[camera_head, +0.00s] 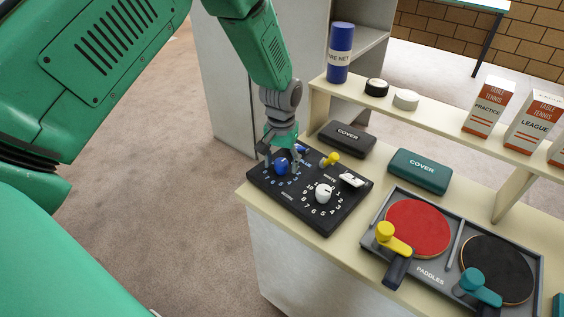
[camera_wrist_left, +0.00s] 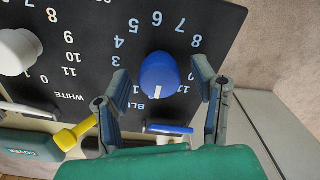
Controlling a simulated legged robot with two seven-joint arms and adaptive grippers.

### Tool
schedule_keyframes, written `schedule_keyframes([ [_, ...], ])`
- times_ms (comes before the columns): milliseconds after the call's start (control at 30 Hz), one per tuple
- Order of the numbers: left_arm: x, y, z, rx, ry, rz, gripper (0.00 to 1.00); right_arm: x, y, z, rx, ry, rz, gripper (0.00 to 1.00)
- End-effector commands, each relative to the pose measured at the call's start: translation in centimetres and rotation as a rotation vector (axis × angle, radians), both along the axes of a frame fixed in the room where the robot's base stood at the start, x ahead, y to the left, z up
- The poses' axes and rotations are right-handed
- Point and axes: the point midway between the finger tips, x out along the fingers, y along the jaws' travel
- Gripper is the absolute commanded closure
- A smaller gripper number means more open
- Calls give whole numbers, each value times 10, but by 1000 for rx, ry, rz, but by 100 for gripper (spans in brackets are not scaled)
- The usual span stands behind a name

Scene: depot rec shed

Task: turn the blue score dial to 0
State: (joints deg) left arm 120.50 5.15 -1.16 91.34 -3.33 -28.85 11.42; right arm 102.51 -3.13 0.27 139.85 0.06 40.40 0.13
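The blue score dial (camera_head: 282,167) is at the left of the black score panel (camera_head: 285,205). It also shows in the left wrist view (camera_wrist_left: 159,72), where its white pointer line points almost straight down, between the 11 and the 1. The numeral at the pointer is hidden. My left gripper (camera_head: 281,163) is over the dial from above. In the left wrist view its two fingers (camera_wrist_left: 161,82) stand apart on either side of the dial, with a visible gap at each side. My right gripper is not in view.
Black (camera_head: 346,138) and green (camera_head: 418,171) cover cases lie behind. A paddle tray (camera_head: 449,222) is to the right.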

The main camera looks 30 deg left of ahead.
Motion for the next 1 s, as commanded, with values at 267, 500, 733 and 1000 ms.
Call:
schedule_keyframes([
  [267, 1, 0, 8, -1, -2, -1, 47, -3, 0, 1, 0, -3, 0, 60],
  [500, 1, 0, 53, 0, -4, -1, 47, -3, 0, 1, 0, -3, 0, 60],
  [733, 2, 0, 97, 0, -3, -1, 47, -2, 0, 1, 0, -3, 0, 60],
  [1000, 1, 0, 118, 0, 2, 0, 47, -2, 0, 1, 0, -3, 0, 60],
])
